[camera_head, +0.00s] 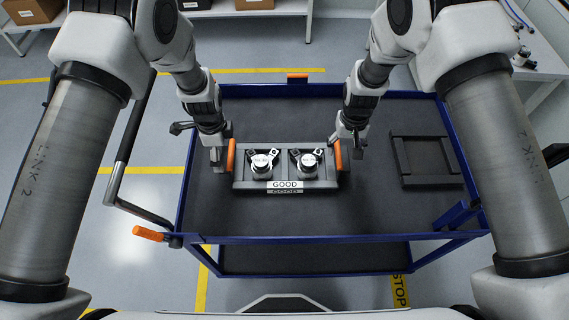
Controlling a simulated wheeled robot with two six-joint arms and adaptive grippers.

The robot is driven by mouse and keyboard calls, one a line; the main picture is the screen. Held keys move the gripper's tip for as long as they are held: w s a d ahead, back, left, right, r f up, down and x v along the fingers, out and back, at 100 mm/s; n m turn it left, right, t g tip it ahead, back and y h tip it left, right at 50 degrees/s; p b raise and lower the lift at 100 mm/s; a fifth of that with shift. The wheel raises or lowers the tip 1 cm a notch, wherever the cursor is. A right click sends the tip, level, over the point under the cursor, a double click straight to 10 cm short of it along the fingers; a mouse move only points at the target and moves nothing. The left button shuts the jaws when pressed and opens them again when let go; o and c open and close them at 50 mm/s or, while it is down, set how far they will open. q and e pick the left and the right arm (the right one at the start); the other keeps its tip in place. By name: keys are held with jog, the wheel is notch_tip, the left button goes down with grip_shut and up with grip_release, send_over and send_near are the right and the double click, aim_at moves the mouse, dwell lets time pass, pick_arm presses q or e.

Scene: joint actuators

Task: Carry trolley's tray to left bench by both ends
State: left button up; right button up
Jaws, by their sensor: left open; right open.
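A dark tray (285,184) with a "GOOD" label on its near side lies on the blue-framed trolley (370,220). It holds two silver and black actuators (262,166), (308,164) side by side. An orange handle (231,155) stands at its left end and another orange handle (338,155) at its right end. My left gripper (217,155) is open at the left handle, and my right gripper (349,152) is open at the right handle. From this view I cannot tell whether the fingers touch the handles.
An empty dark frame (427,160) lies on the trolley's right side. A push bar with an orange grip (148,233) sticks out at the trolley's left. A bench with boxes (255,5) stands at the back, and a white bench (530,75) at the right.

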aim_at(222, 158)
pick_arm(q)
notch_tip(222, 158, down, 3)
jog(key=shift+s+r, duration=0.1)
pick_arm(e)
notch_tip(222, 158, down, 3)
jog(key=shift+r, duration=0.1)
pick_arm(q)
jog(key=shift+s+f, duration=0.2)
jog(key=shift+f, duration=0.3)
pick_arm(e)
jog(key=shift+s+f, duration=0.25)
jog(key=shift+f, duration=0.25)
pick_arm(q)
jog(key=shift+w+f, duration=0.15)
jog(key=shift+w, duration=0.1)
pick_arm(e)
jog(key=shift+w+f, duration=0.2)
pick_arm(q)
jog(key=shift+s, duration=0.1)
jog(key=c, duration=1.1)
pick_arm(e)
jog(key=shift+s+r, duration=0.1)
jog(key=c, duration=1.1)
grip_shut()
